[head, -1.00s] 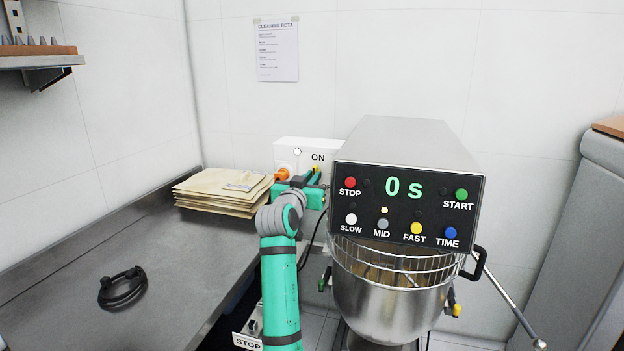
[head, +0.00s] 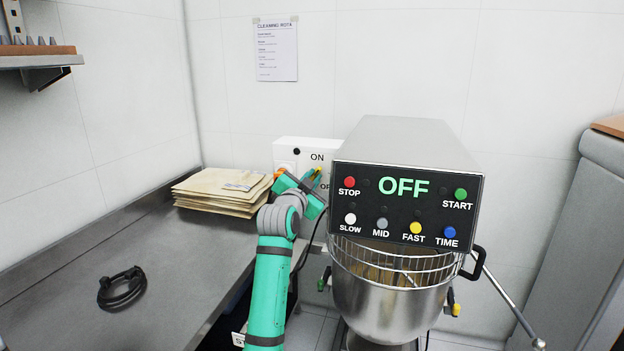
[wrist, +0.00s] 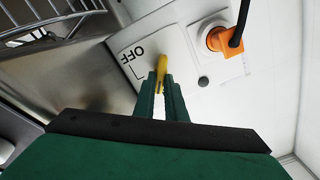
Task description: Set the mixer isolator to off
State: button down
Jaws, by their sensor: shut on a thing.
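The mixer isolator is a white wall box (head: 290,146) with an "ON" label, behind and left of the mixer. Its "OFF" label and its yellow lever (wrist: 161,68) show in the wrist view. My gripper (wrist: 161,88) is shut on the yellow lever, with one green finger on each side. In the head view my gripper (head: 312,180) is tilted at the box and covers part of its lower half. The mixer (head: 408,150) has a black panel whose display (head: 403,187) reads "OFF" in green. The round indicator (head: 297,152) on the box is dark.
An orange plug with a black cable (wrist: 218,38) sits in the box beside the lever. Paper sacks (head: 222,190) lie on the steel counter (head: 180,285), left of my arm. A black cable loop (head: 122,288) lies nearer. The mixer's bowl (head: 385,305) stands close right of my arm.

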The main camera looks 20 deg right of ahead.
jog(key=m, duration=0.5)
jog(key=shift+f+m, duration=0.15)
jog(key=shift+m, duration=0.15)
jog(key=m, duration=0.5)
jog(key=shift+s+d+f, duration=0.1)
jog(key=shift+d+f, duration=0.05)
jog(key=shift+f, duration=0.05)
jog(key=shift+m, duration=0.4)
jog(key=c, duration=1.8)
grip_release()
jog(key=shift+s, duration=0.1)
jog(key=v, duration=1)
jog(key=shift+s+a, duration=0.25)
